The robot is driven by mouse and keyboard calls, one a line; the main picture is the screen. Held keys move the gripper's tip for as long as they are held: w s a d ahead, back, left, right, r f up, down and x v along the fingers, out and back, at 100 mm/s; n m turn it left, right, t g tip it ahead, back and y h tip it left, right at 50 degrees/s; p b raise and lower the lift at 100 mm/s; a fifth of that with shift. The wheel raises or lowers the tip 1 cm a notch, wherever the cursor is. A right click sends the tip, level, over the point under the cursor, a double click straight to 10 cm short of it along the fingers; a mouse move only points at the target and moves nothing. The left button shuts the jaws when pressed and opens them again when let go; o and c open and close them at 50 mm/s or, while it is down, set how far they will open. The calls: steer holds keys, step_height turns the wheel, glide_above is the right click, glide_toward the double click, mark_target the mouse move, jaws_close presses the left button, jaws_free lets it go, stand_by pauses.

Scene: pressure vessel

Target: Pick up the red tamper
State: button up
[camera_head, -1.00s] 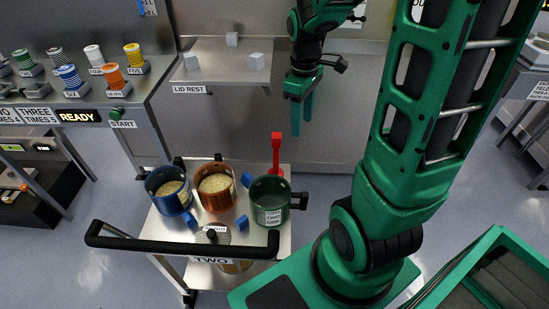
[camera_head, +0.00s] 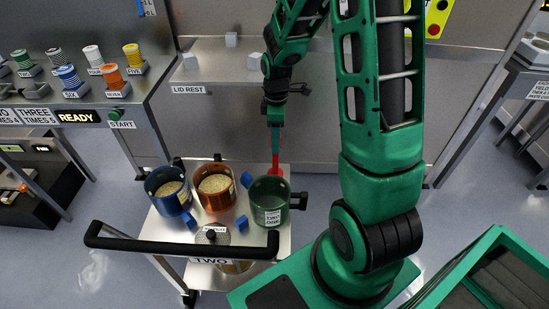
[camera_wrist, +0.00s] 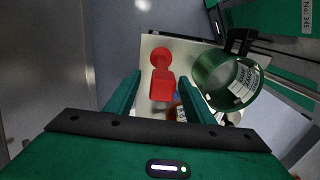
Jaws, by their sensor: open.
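The red tamper (camera_head: 276,160) stands upright at the back of the cart top, behind the green pot. In the wrist view the tamper (camera_wrist: 163,84) is seen from above, with its block-shaped handle between my fingers and its round base beyond. My gripper (camera_head: 275,118) is above the tamper, pointing down. In the wrist view its two green fingers (camera_wrist: 160,95) are open on either side of the handle, with a gap visible. The head view partly hides the handle top behind the fingers.
The green pot (camera_head: 269,203) stands close in front of the tamper; it also shows in the wrist view (camera_wrist: 226,82). A copper pot (camera_head: 215,186) and a blue pot (camera_head: 169,190) hold grains. The cart's black handle (camera_head: 180,248) is at the front. The lid rest (camera_head: 215,79) stands behind.

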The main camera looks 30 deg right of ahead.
mark_target(276, 157)
step_height(276, 157, down, 5)
steer(key=shift+s+a+r, duration=0.1)
stand_by(0.3)
jaws_close()
